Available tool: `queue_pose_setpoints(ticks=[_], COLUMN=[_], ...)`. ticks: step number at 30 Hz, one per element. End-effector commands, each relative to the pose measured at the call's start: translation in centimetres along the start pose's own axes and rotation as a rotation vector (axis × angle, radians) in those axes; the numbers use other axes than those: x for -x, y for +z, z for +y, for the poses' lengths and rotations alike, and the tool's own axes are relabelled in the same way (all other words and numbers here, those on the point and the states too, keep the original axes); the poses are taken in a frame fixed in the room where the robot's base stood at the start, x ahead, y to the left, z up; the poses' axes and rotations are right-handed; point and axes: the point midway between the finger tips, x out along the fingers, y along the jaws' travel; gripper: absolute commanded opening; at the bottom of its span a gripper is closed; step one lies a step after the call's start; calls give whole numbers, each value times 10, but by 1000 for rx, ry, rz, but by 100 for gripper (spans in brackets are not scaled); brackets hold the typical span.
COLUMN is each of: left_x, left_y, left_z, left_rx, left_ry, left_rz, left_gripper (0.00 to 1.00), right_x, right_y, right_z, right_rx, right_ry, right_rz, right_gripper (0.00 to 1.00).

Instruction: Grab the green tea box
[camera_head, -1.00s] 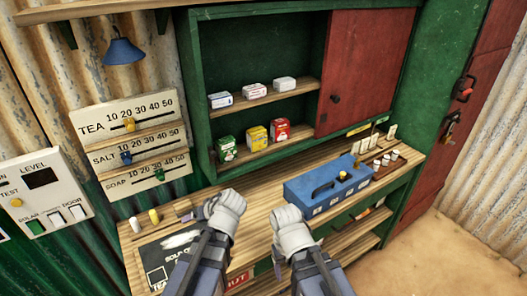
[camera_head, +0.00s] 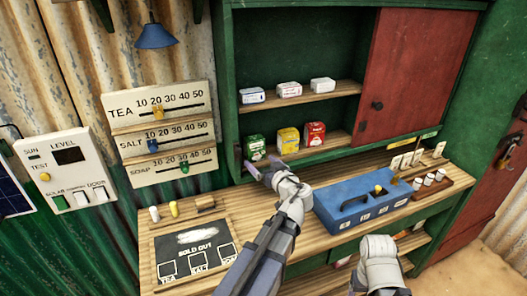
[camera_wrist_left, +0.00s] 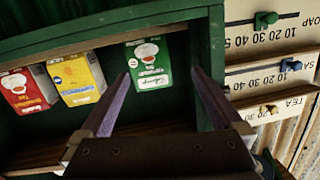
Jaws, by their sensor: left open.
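The green tea box (camera_head: 255,147) stands on the lower shelf of the green cabinet, at the left end of a row. It also shows in the left wrist view (camera_wrist_left: 149,63), where it lies between the lines of my two fingers, closer to the left finger. My left gripper (camera_head: 258,166) is open and empty, just in front of and below the box. In the left wrist view its fingers (camera_wrist_left: 160,78) point at the box. I cannot tell whether they touch it. My right gripper (camera_head: 380,262) is low at the front; its fingers are not visible.
A yellow box (camera_head: 288,140) and a red box (camera_head: 313,134) stand right of the green one. The cabinet's left wall (camera_wrist_left: 217,50) is close to one finger. A blue cash box (camera_head: 362,203) and a sold-out board (camera_head: 190,250) are on the counter (camera_head: 290,215).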

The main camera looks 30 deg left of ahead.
Motion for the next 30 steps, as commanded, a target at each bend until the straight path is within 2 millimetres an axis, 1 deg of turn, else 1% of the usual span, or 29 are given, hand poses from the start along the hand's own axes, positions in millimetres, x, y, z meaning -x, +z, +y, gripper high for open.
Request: queue_pose_setpoints(ticks=[1, 12, 19, 26, 30], left_x=[-4, -23, -26, -48, -50], left_y=[1, -11, -15, -19, -20], left_z=[0, 0, 0, 1, 1], left_rx=[10, 81, 89, 88, 88], left_ry=[0, 28, 33, 32, 33], left_rz=[17, 144, 158, 157, 157], left_gripper=[100, 100, 100, 100, 100], right_x=[-6, -24, -23, -22, -22], right_y=[0, -1, -1, -1, -1], right_z=[-1, -2, -2, -2, -2], right_rx=[0, 1, 1, 1, 1], right_ry=[0, 0, 0, 0, 0], right_rz=[0, 0, 0, 0, 0], right_gripper=[71, 71, 71, 71, 71])
